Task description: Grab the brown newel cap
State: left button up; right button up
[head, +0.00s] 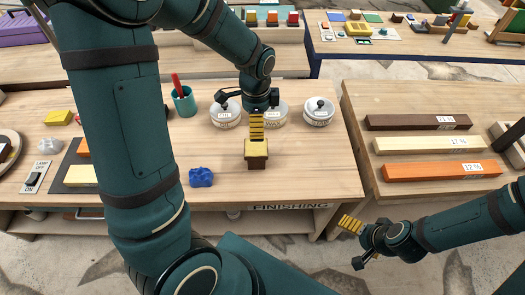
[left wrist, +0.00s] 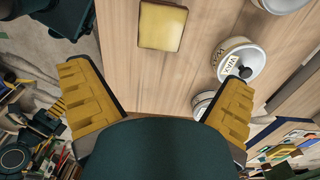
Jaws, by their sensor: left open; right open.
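The brown newel cap (head: 256,160) stands on the wooden finishing table, near its front edge. It has a dark brown base and a lighter yellow-brown top. In the left wrist view its square top (left wrist: 162,26) shows at the upper middle, beyond the fingertips. My left gripper (head: 257,136) is just behind and above the cap in the head view, and partly overlaps it there. In the left wrist view my left gripper (left wrist: 158,80) is open with nothing between its yellow fingers. My right gripper (head: 353,243) is open and empty, low at the right, over the floor.
Lidded round tins (head: 319,112) stand behind the cap; one tin (left wrist: 240,62) is labelled WAX. A blue lump (head: 201,177) and a teal cup (head: 185,102) are to the left. Labelled bars (head: 430,144) lie on the right table. The table right of the cap is clear.

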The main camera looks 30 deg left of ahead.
aim_at(256, 147)
pick_arm(q)
notch_tip(256, 147, down, 8)
jog(key=shift+r+b, duration=0.15)
jog(key=shift+b, duration=0.45)
jog(key=shift+a+f+b, duration=0.15)
jog(key=shift+f+b, duration=0.05)
jog(key=shift+f, duration=1.15)
jog(key=shift+a+f+b, duration=0.1)
jog(key=shift+f+b, duration=0.1)
jog(key=shift+f, duration=1.1)
jog(key=shift+c, duration=0.3)
